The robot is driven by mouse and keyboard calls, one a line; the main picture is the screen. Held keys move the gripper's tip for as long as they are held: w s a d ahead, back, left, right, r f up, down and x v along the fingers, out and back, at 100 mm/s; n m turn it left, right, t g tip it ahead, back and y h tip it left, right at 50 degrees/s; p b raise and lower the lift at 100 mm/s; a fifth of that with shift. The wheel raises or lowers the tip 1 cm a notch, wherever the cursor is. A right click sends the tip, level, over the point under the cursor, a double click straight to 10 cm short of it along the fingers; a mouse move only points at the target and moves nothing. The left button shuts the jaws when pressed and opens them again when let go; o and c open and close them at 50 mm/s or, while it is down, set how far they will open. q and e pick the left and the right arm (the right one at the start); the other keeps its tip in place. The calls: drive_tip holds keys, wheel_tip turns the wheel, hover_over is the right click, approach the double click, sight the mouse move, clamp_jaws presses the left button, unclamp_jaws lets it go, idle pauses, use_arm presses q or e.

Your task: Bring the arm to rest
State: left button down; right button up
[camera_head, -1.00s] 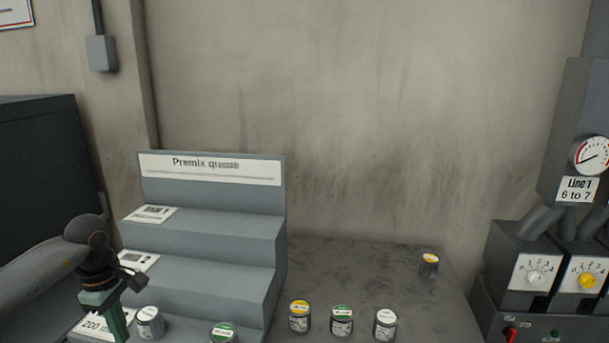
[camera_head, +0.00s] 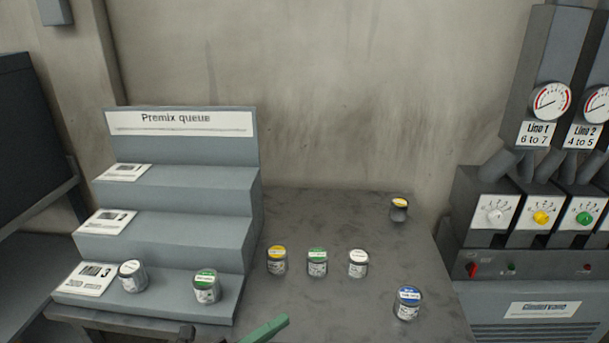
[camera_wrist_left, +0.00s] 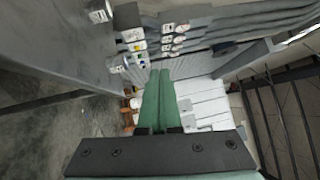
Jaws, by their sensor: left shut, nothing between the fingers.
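My left gripper (camera_head: 267,329) shows at the bottom edge of the head view, in front of the grey table; only part of its green fingers is in frame. In the left wrist view its two long green fingers (camera_wrist_left: 159,98) lie together, shut with nothing between them. The fingers touch no can in either view. The rest of the left arm is out of the head view. My right gripper is in neither current view.
The stepped Premix queue rack (camera_head: 195,235) holds a white-lidded can (camera_head: 132,277) and a green-lidded can (camera_head: 207,287) on its lowest step. Several cans, including a blue-lidded one (camera_head: 407,304), stand on the table (camera_head: 330,215). The dial machine (camera_head: 520,225) stands at right.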

use_arm(q)
drive_tip(key=s+a+f+n+y, duration=0.3)
drive_tip(key=s+f+n+y, duration=0.1)
drive_tip(key=f+n, duration=0.3)
drive_tip(key=s+a+f+n+g+y, duration=0.1)
drive_tip(key=s+a+f+n+y, duration=0.3)
drive_tip(key=s+f+n, duration=0.3)
drive_tip(key=s+a+f+n+g+y, duration=0.1)
drive_tip(key=s+a+f+n+y, duration=0.3)
drive_tip(key=f+n, duration=0.5)
drive_tip(key=s+n+y, duration=0.1)
drive_tip(key=s+n, duration=0.1)
drive_tip(key=n, duration=0.2)
drive_tip(key=shift+a+f+n+y, duration=0.15)
drive_tip(key=shift+n+y, duration=0.15)
drive_tip(key=shift+n, duration=0.1)
